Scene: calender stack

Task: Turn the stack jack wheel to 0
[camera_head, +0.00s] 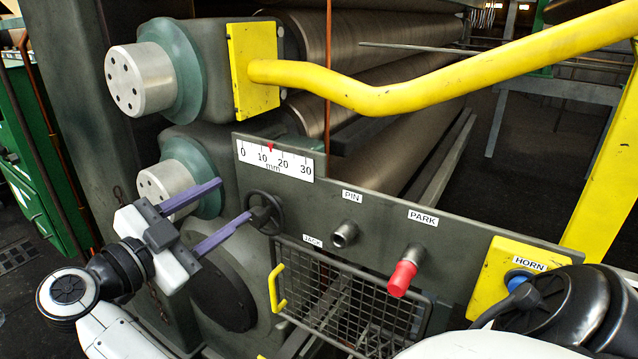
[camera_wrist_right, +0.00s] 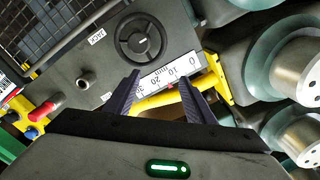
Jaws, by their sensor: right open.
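The jack wheel (camera_head: 275,204) is a small dark handwheel on the grey panel, up and left of the JACK label (camera_head: 312,241). It shows whole, with spokes, in the wrist view (camera_wrist_right: 140,40). The white mm scale (camera_head: 274,158) runs from 0 to 30; its red pointer (camera_head: 270,147) stands between 10 and 20, nearer 10. My right gripper (camera_head: 235,198) is open and empty, with purple fingers reaching toward the panel. Its lower finger overlaps the wheel's left side in the head view; I cannot tell whether it touches. My left gripper is not in view.
A PIN socket (camera_head: 344,234) and red PARK knob (camera_head: 404,272) sit right of the wheel. A mesh basket guard (camera_head: 345,300) with a yellow handle (camera_head: 276,289) is below. A thick yellow rail (camera_head: 440,92) crosses above. Silver roll ends (camera_head: 139,80) protrude at left.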

